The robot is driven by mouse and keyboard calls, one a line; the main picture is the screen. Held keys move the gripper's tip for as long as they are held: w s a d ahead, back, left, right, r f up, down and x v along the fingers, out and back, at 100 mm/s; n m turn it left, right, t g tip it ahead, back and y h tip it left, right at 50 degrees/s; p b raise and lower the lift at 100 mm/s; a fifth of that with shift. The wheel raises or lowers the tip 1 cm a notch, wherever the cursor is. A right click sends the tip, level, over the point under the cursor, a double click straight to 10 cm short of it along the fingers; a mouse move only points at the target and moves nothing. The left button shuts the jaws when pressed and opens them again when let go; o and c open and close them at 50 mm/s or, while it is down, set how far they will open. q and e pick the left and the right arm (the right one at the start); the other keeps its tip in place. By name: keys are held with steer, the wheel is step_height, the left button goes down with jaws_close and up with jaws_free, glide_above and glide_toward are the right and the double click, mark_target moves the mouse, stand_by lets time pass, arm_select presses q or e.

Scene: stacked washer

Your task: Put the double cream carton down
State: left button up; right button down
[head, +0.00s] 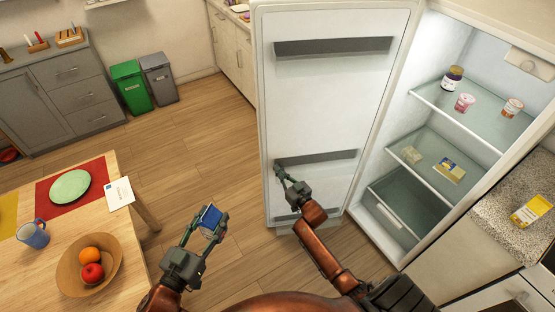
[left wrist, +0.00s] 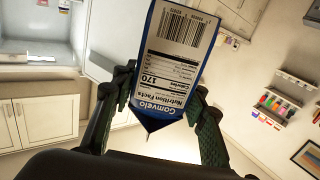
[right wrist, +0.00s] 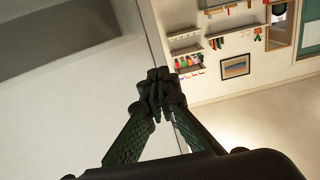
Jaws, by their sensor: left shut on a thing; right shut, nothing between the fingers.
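The double cream carton (head: 211,217) is a small blue and white carton in the head view. My left gripper (head: 208,226) is shut on it and holds it in the air over the floor, right of the table. In the left wrist view the carton (left wrist: 176,62) shows a barcode and a nutrition label between the fingers. My right gripper (head: 284,176) is shut and empty, close to the inner side of the open fridge door (head: 325,100). In the right wrist view its fingertips (right wrist: 157,78) meet. Whether it touches the door I cannot tell.
The open fridge has glass shelves (head: 440,150) with a jar (head: 452,78), two cups, a yellow pack (head: 449,170) and free room. The wooden table (head: 100,230) at left holds a fruit bowl (head: 70,270), a mug (head: 33,234) and a plate (head: 70,187). A counter (head: 505,205) stands right.

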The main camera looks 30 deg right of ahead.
arm_select(q)
steer(key=shift+s+d+r, duration=0.25)
steer(key=shift+s+r, duration=0.05)
steer(key=shift+r, duration=0.25)
steer(key=shift+w+a, duration=0.1)
steer(key=shift+w, duration=0.1)
arm_select(e)
steer(key=s, duration=0.2)
steer(key=s+a, duration=0.1)
steer(key=s, duration=0.1)
steer(key=shift+s+a, duration=0.2)
